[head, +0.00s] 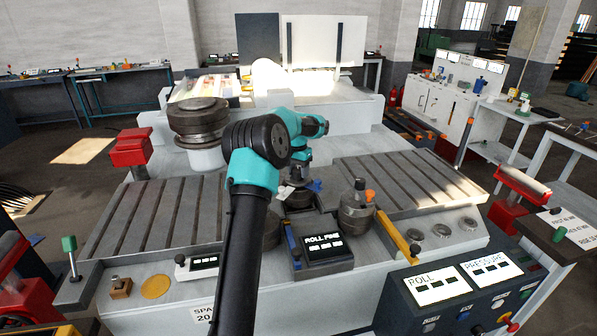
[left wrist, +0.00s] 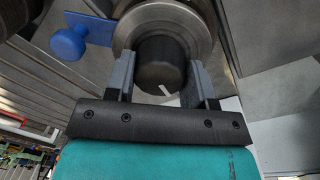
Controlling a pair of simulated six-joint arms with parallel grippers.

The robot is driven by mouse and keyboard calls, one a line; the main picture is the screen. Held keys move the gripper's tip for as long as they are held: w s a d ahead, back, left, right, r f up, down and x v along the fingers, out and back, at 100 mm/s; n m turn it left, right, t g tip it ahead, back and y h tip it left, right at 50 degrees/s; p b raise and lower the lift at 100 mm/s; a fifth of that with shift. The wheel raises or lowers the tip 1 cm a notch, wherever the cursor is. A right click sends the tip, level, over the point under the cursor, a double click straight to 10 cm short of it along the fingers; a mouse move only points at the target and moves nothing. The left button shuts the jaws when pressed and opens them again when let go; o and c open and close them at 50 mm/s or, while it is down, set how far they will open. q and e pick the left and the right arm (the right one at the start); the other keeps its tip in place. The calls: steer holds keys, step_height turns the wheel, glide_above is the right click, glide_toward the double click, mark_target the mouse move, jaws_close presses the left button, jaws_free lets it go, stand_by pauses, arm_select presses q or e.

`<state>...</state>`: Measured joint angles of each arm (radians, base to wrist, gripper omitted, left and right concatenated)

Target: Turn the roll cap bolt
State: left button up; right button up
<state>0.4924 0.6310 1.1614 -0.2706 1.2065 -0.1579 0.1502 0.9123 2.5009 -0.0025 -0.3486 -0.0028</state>
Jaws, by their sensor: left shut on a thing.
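The roll cap bolt (left wrist: 160,60) is a dark round-headed bolt in the middle of a shiny metal roll cap (left wrist: 203,28), seen in the left wrist view. A small white mark shows on its lower edge. My left gripper (left wrist: 159,78) is shut on the bolt, with one grey finger on each side of it. In the head view my left arm (head: 258,150) reaches over the machine to the middle roll (head: 298,198) and covers part of it. The fingers are hard to make out there. My right gripper is not in view.
A blue knob (left wrist: 68,43) stands out close to the cap. Another roll (head: 357,212) stands to the right, and a large stacked roll (head: 198,118) stands at the back left. A "ROLL PINS" display (head: 323,243) sits in front. Slotted tables flank the rolls.

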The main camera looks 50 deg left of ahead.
mark_target(296, 168)
arm_select(q)
steer(key=shift+n, duration=0.3)
steer(key=o, duration=0.9)
steer(key=shift+r, duration=0.1)
steer(key=r, duration=1.1)
steer(key=a+r, duration=0.1)
steer(key=r, duration=0.5)
steer(key=shift+s+r, duration=0.1)
steer(key=shift+s, duration=0.1)
